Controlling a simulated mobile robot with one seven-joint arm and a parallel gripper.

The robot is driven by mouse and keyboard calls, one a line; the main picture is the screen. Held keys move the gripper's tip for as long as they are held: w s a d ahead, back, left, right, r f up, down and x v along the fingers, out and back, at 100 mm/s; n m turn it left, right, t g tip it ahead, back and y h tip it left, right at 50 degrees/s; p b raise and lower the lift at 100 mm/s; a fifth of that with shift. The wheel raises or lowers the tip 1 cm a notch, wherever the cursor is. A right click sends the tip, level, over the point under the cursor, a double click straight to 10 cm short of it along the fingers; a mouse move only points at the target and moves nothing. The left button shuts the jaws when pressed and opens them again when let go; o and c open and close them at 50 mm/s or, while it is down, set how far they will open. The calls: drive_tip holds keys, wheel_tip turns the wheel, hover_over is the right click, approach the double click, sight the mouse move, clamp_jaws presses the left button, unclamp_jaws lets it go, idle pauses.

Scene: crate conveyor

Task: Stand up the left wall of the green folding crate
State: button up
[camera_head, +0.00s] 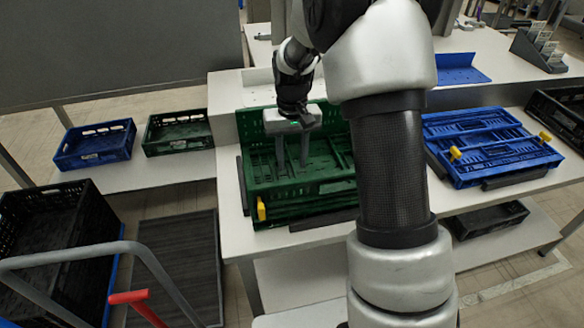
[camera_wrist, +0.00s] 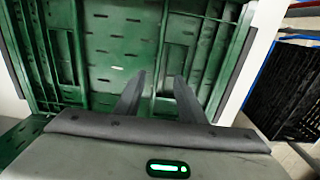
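The green folding crate (camera_head: 300,190) sits on the white table in the middle of the head view, with a yellow latch (camera_head: 261,208) at its front left corner. A green panel rises along its back edge. I cannot tell clearly whether its left wall (camera_head: 247,165) is flat or upright. My gripper (camera_head: 293,165) hangs over the crate, fingers down, in its left-middle part. In the wrist view the two dark fingers (camera_wrist: 158,92) are apart with nothing seen between them, and slotted green panels (camera_wrist: 115,50) lie beyond. Contact between fingertips and crate cannot be told.
A blue folded crate (camera_head: 490,145) with yellow latches lies right of my arm. Blue (camera_head: 95,158) and green (camera_head: 180,145) crates stand on a lower shelf at left. A black crate (camera_head: 75,215) stands front left, beside a cart's grey handle (camera_head: 80,253). My arm hides the table's middle right.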

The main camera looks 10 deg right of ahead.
drive_tip(key=shift+f, duration=1.25)
clamp_jaws()
drive_tip(key=shift+r, duration=0.15)
